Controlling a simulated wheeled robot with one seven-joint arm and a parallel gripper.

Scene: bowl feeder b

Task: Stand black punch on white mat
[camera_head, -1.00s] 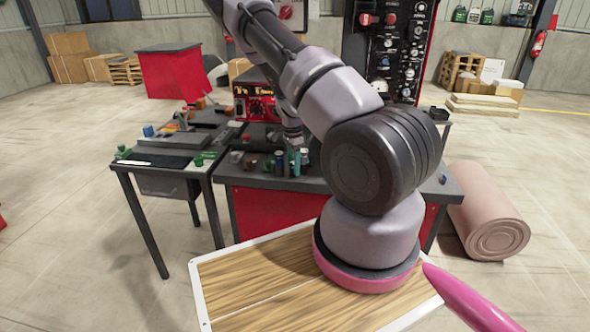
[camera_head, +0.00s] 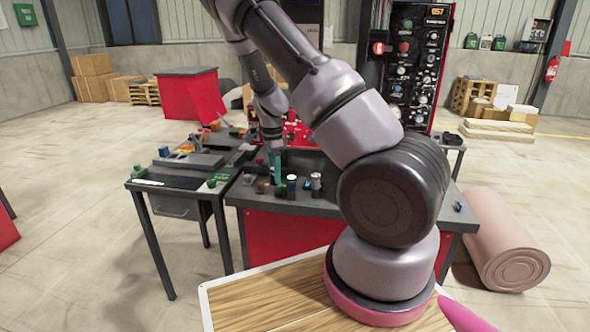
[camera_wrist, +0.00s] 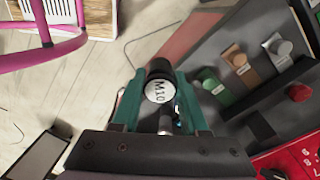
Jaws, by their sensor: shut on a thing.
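My gripper (camera_wrist: 160,105) has teal fingers. They are shut on a black punch (camera_wrist: 157,67) whose white end face reads M10 in the wrist view. In the head view my gripper (camera_head: 275,165) is over the left part of the dark workbench, just above and behind the small upright parts. The punch is too small to make out there. I cannot make out a white mat for certain in either view.
A red box (camera_wrist: 288,160) is close by.

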